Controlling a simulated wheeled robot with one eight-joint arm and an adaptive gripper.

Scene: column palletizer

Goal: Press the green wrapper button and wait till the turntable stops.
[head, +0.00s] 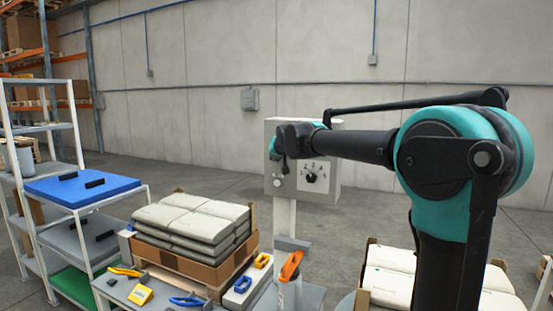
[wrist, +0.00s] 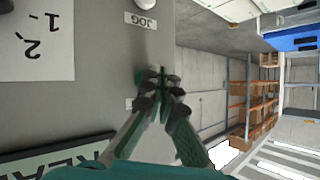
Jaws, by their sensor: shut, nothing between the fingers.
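A grey control box (head: 322,176) stands on a post in the head view, with a black dial (head: 311,177) and a white button (head: 277,184) on its front. My gripper (head: 279,148) is at the upper left of that front. A little green shows at the fingertips. I cannot tell whether it is the green button or whether they touch. The turntable cannot be made out clearly.
Stacked sacks (head: 196,218) lie on a cardboard-edged pallet left of the post. More pale sacks (head: 390,258) are at lower right, partly behind my arm. A shelf with a blue top (head: 82,188) stands at left. Tools lie in front.

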